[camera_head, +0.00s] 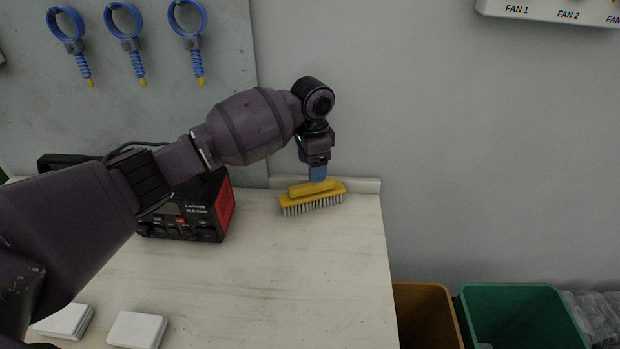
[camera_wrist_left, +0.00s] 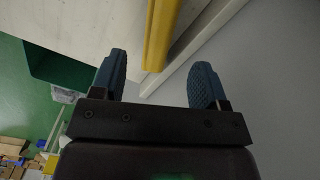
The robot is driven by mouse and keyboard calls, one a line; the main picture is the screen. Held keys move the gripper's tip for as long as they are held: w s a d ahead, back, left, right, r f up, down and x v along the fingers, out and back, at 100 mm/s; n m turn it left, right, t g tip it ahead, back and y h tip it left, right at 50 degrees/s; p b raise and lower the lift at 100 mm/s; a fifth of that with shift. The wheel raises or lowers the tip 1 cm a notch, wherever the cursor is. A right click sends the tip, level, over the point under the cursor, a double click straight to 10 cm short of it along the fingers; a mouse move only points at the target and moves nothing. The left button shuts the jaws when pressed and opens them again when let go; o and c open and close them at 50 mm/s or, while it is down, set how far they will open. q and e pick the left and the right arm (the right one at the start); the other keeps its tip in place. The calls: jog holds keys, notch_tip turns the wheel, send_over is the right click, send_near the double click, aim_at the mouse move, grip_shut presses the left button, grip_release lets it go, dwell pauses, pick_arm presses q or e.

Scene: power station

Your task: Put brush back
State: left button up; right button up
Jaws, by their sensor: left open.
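The yellow brush (camera_head: 314,196) lies bristles down near the far right corner of the pale worktop (camera_head: 290,260). My left gripper (camera_head: 318,174) points down from above, with its blue fingertips right over the brush's raised handle. In the left wrist view the two dark blue fingers are spread apart, and the yellow handle of the brush (camera_wrist_left: 160,32) shows between and beyond them. The gripper is empty. Whether a fingertip touches the handle cannot be told. My right gripper is not in view.
A black and red device (camera_head: 196,212) stands left of the brush, below my left arm. White stacks (camera_head: 137,329) lie at the front left. Blue ring tools (camera_head: 124,28) hang on a grey board. A yellow bin (camera_head: 425,310) and green bin (camera_head: 520,310) stand to the right.

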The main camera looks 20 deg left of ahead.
pick_arm(q)
notch_tip(320, 180, up, 3)
jog(key=shift+r+p, duration=0.35)
jog(key=shift+r, duration=0.2)
